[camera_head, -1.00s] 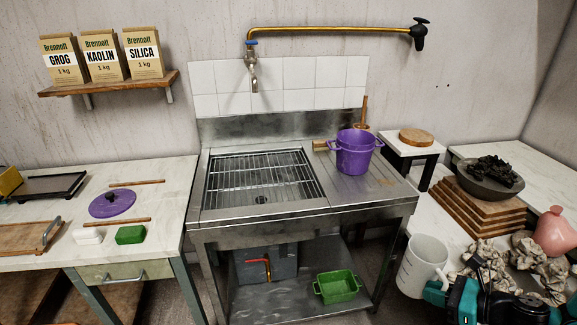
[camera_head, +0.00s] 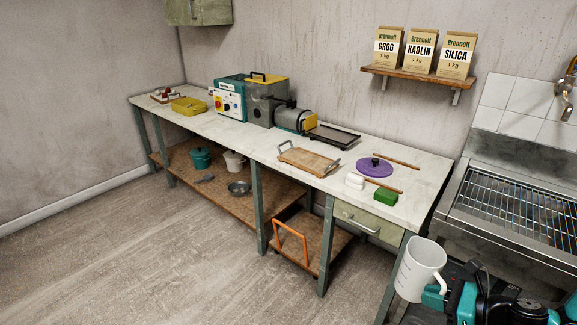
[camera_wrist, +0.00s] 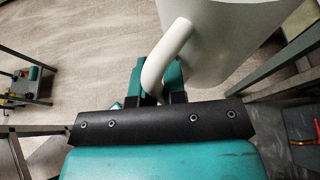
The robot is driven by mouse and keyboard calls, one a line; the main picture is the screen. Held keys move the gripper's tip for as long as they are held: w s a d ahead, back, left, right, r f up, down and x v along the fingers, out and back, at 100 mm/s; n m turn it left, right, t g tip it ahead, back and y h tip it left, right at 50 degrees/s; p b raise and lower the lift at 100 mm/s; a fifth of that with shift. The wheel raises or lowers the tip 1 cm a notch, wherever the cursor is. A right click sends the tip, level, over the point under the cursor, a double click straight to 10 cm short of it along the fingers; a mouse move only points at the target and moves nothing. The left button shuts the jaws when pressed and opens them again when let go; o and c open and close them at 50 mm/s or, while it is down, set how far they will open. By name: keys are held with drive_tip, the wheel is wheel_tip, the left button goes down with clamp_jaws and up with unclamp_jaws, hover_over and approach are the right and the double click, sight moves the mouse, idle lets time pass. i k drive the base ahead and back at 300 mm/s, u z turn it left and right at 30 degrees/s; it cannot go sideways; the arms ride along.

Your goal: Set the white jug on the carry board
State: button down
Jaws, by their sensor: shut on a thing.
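The white jug (camera_head: 416,270) is upright in the air at the lower right of the head view, in front of the bench's right end. My gripper (camera_head: 438,293) is shut on its handle. In the wrist view the jug (camera_wrist: 228,40) fills the top right, and the fingers (camera_wrist: 160,82) close around the handle; its inside is hidden. The carry board (camera_head: 308,160), a wooden board with a grey handle at each end, lies on the bench left of the jug, apart from it. Its top looks empty.
The sink (camera_head: 515,205) is at right. Open floor (camera_head: 170,245) lies at left.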

sight(308, 161)
drive_tip(key=u, duration=1.75)
drive_tip(key=i, duration=3.1)
drive_tip(key=z, duration=2.3)
